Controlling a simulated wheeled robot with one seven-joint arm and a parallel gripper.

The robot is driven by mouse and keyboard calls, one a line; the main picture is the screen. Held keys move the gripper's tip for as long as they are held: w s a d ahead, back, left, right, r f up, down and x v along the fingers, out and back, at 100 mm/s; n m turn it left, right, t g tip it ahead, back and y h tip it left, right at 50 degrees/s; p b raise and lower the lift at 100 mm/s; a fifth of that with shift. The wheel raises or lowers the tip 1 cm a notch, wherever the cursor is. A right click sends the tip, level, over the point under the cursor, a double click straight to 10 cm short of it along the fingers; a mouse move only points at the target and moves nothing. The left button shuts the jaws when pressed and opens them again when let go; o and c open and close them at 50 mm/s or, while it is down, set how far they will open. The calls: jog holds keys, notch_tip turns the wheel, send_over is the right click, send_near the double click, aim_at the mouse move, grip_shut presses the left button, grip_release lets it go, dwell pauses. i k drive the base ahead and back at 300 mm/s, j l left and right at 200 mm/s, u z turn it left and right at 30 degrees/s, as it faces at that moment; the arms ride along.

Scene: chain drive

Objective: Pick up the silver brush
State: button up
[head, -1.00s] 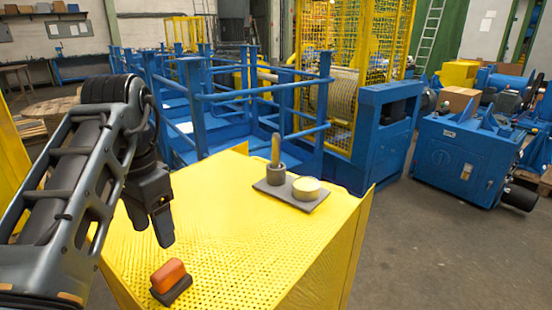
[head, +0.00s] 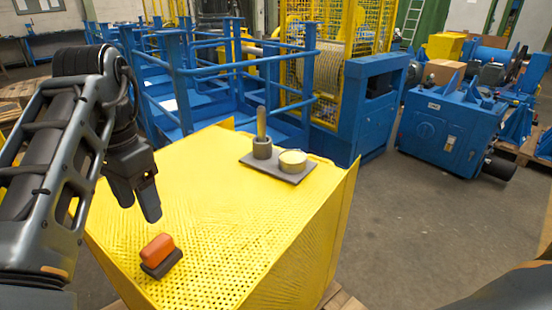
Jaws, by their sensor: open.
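No plainly silver brush can be made out. A block with an orange top and dark base (head: 160,257), brush-like in shape, lies on the yellow perforated table top (head: 222,258) at its near left. A yellowish upright handle (head: 261,122) stands in a grey cup (head: 262,148) at the far side; its lower end is hidden in the cup. My gripper (head: 138,207) is open and empty, fingers pointing down. In the picture it is just above the orange-topped block and apart from it.
The cup and a round pale-topped container (head: 292,162) sit on a dark grey plate (head: 286,176). Blue railings (head: 235,68) stand close behind the table. The table's middle is clear. A blue machine (head: 445,130) stands on the floor at right.

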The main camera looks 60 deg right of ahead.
aim_at(261, 110)
jog(key=l+z, duration=0.1)
jog(key=l, duration=0.45)
jog(key=i+l, duration=0.1)
jog(key=l, duration=0.45)
jog(key=l+z, duration=0.15)
jog(key=l, duration=0.45)
jog(key=i, duration=0.05)
